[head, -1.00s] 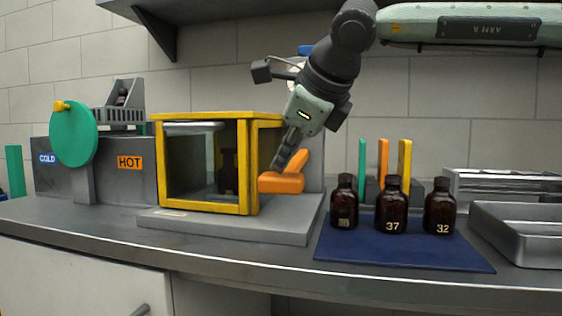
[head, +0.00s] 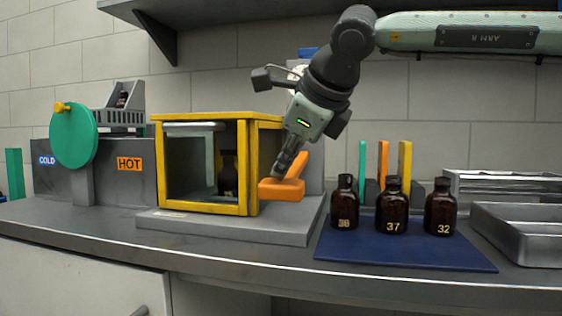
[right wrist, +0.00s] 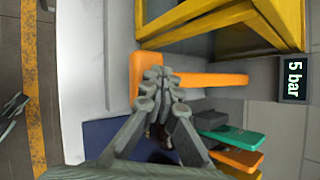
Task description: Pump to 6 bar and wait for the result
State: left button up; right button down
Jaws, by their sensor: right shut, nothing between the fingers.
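The yellow-framed test chamber (head: 247,165) stands on a grey base plate, with a dark bottle (head: 228,172) behind its clear pane. At its right side is the orange pump handle (head: 283,190), which also shows in the right wrist view (right wrist: 215,80). My right gripper (head: 281,172) is shut and empty, its tips pointing down at the orange handle. In the right wrist view the closed tips (right wrist: 160,82) overlap the handle; I cannot tell whether they touch. A small display (right wrist: 293,78) reads 5 bar. My left gripper is not in view.
Three amber bottles, the middle one marked 37 (head: 392,208), stand on a blue mat (head: 400,250) at right. Green, orange and yellow upright tabs (head: 404,160) are behind them. A metal tray (head: 520,235) is far right. A COLD and HOT unit (head: 115,180) with a green disc stands left.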

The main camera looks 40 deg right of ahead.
jog(key=shift+f+b, duration=0.5)
jog(key=shift+f, duration=0.15)
dwell(0.3)
jog(key=shift+r, duration=0.15)
dwell(0.4)
jog(key=shift+r+p, duration=2.15)
jog(key=shift+r, duration=0.85)
jog(key=shift+r, duration=0.1)
notch_tip(320, 180, up, 5)
jog(key=p, duration=0.3)
jog(key=shift+p, duration=0.3)
